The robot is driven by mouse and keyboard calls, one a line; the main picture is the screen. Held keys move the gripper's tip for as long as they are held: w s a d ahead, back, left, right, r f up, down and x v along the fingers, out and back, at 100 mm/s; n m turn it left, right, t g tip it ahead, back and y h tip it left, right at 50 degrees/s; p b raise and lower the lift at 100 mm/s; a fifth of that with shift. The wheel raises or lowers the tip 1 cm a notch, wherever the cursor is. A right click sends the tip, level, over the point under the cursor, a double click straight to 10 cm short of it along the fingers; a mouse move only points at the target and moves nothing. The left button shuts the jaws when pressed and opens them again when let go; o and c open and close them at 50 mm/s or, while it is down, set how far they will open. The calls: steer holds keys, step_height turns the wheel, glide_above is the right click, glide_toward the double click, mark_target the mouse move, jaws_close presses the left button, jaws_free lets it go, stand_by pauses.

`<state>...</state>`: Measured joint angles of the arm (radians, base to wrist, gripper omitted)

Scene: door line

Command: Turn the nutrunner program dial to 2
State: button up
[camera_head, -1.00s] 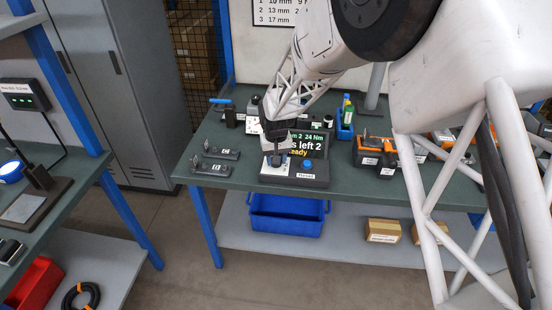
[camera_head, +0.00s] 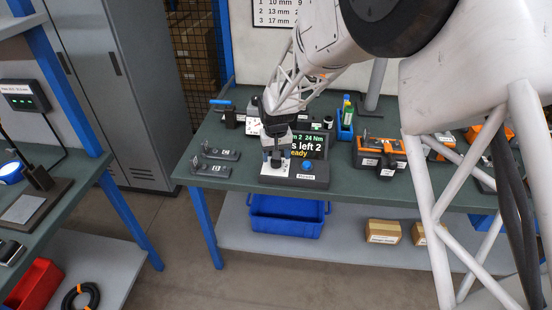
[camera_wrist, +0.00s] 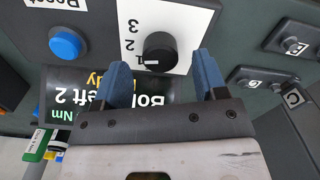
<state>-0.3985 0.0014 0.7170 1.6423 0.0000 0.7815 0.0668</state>
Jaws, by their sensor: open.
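The program dial (camera_wrist: 160,47) is a round black knob on a white plate (camera_wrist: 190,22) marked with numbers, 2 and 3 readable. A white mark shows at the knob's lower left in the wrist view; I cannot tell for sure which number it points to. My gripper (camera_wrist: 162,65) is open, its two blue fingers on either side of the dial's near edge, with gaps to it. In the head view my gripper (camera_head: 276,158) is over the controller box (camera_head: 312,180) and hides the dial. The screen (camera_head: 310,146) partly shows "2 24 Nm", "left 2" and "Ready".
A blue Reset button (camera_wrist: 65,43) sits beside the dial plate. Two dark labelled fixtures (camera_head: 212,170) lie left of the box.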

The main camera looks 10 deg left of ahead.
steer(key=shift+r, duration=2.8)
steer(key=shift+d+r, duration=0.1)
steer(key=shift+s+d+r, duration=0.15)
steer(key=shift+d+r, duration=0.05)
steer(key=s+d+r+m+t, duration=0.1)
steer(key=s+d+r+m, duration=0.1)
steer(key=s+d+r, duration=1.4)
steer(key=s+d+r+m, duration=0.1)
steer(key=s+d, duration=0.5)
steer(key=s, duration=0.5)
steer(key=s+d+r+m+t, duration=0.1)
steer(key=s+d, duration=0.5)
steer(key=s, duration=0.4)
steer(key=shift+s+d+t, duration=0.15)
steer(key=shift+s+t, duration=0.15)
steer(key=shift+s, duration=0.1)
